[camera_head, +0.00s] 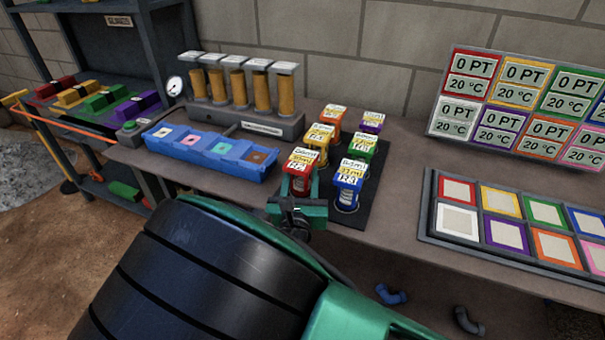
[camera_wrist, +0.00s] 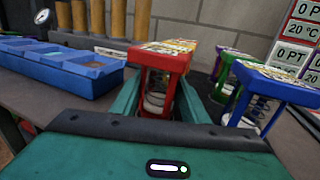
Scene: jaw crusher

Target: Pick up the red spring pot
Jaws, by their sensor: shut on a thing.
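The red spring pot (camera_head: 299,168) stands upright on the dark mat at the near left of a group of several coloured pots. It has a yellow and white label on its top. My gripper (camera_head: 299,188) reaches it from the front, its green fingers on both sides of the pot. In the wrist view the red pot (camera_wrist: 161,70) sits between the fingers, and my gripper (camera_wrist: 162,98) is shut on it. The pot's lower part is partly hidden by my gripper. Whether its base touches the mat cannot be told.
A blue spring pot (camera_head: 347,190) stands close on the right. Yellow (camera_head: 319,140), orange (camera_head: 332,120), green (camera_head: 361,147) and purple (camera_head: 372,122) pots stand behind. A blue tray (camera_head: 212,165) lies left. A board of coloured squares (camera_head: 428,220) lies right.

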